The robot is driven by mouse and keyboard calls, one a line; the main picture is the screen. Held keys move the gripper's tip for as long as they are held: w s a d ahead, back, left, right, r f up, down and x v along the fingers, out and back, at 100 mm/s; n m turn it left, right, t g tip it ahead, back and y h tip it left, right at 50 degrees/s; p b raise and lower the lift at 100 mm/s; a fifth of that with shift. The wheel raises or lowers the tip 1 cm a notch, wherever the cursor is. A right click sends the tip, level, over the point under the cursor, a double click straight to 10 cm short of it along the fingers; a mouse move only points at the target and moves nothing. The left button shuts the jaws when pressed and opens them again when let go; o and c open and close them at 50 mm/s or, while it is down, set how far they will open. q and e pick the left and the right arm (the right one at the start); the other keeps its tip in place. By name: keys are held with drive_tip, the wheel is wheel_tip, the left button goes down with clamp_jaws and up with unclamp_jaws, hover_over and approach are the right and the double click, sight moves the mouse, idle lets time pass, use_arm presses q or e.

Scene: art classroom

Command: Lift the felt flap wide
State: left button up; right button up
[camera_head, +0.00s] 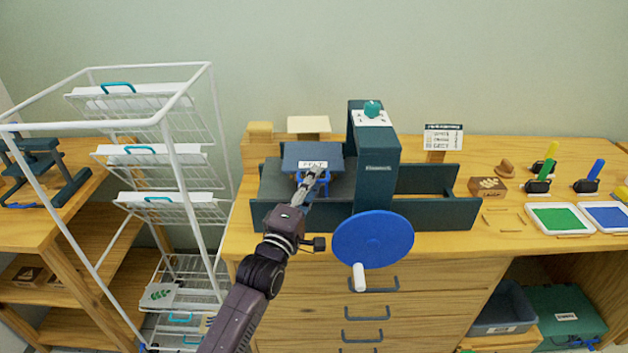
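The felt flap (297,153) is a dark blue panel with a white label reading FELT. It lies on the bed of a dark teal press (376,167), left of the press's upright housing, and looks slightly tilted. My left gripper (313,181) reaches up from below to the flap's front edge, just under the label. Blue parts, perhaps a handle, show around the fingertips. The fingers are too small and overlapped to tell whether they are shut on it. My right gripper is not in view.
A large blue wheel (373,239) with a white handle juts from the press front, right of my arm. A white wire rack (170,150) stands close on the left. Ink trays (559,218) and stamps (541,184) lie on the right of the wooden counter (455,240).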

use_arm(q)
drive_tip(key=shift+w, duration=0.15)
drive_tip(key=shift+c, duration=0.3)
clamp_jaws()
drive_tip(key=shift+r, duration=0.1)
